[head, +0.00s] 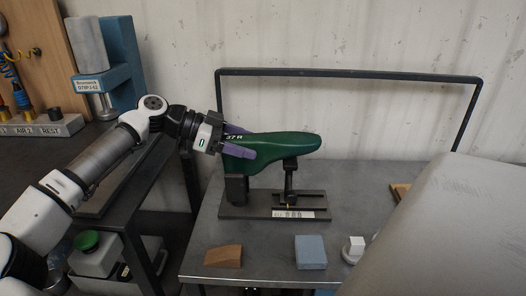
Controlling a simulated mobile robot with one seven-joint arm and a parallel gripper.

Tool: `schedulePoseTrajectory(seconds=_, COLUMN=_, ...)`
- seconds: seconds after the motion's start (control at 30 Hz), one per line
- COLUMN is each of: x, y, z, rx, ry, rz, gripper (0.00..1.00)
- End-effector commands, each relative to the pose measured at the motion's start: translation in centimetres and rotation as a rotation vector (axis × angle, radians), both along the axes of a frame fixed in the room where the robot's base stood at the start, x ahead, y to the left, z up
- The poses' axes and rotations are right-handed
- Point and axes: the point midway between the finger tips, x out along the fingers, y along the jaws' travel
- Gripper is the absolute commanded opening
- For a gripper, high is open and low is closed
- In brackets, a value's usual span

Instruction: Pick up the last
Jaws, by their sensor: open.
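The last (275,147) is a dark green foot-shaped form marked "37 R". It lies level on a dark stand (262,211), its heel end over a block at left and its forepart over a post. My gripper (244,142) comes in from the left at the heel end. Its two purple fingers are open, one along the upper edge of the heel and one across its lower side. I cannot tell whether they touch the last.
The stand is on a grey metal table (268,262). A brown wedge (223,257), a blue block (311,252) and a small white piece (354,249) lie in front. A dark rail (350,74) spans behind. A large grey shape (450,235) blocks the right.

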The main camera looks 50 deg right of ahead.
Motion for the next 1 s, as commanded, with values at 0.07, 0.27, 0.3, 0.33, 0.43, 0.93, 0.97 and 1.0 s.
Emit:
schedulePoseTrajectory(seconds=0.07, x=-0.05, y=-0.07, z=-0.05, rx=0.000, ry=0.000, rz=0.000, gripper=0.69)
schedulePoseTrajectory(seconds=0.27, x=-0.03, y=-0.05, z=-0.02, rx=0.000, ry=0.000, rz=0.000, gripper=0.62)
schedulePoseTrajectory(seconds=0.3, x=-0.02, y=-0.04, z=-0.02, rx=0.000, ry=0.000, rz=0.001, gripper=0.57)
schedulePoseTrajectory(seconds=0.33, x=-0.02, y=-0.04, z=-0.02, rx=0.000, ry=0.000, rz=0.001, gripper=0.53)
schedulePoseTrajectory(seconds=0.43, x=-0.02, y=-0.03, z=-0.02, rx=-0.001, ry=0.000, rz=0.001, gripper=0.40)
schedulePoseTrajectory(seconds=0.93, x=0.00, y=-0.05, z=0.28, rx=-0.003, ry=0.000, rz=0.001, gripper=0.19)
schedulePoseTrajectory(seconds=0.97, x=0.00, y=-0.06, z=0.39, rx=-0.003, ry=0.000, rz=0.001, gripper=0.19)
schedulePoseTrajectory(seconds=1.0, x=0.00, y=-0.06, z=0.62, rx=-0.003, ry=0.000, rz=0.001, gripper=0.19)
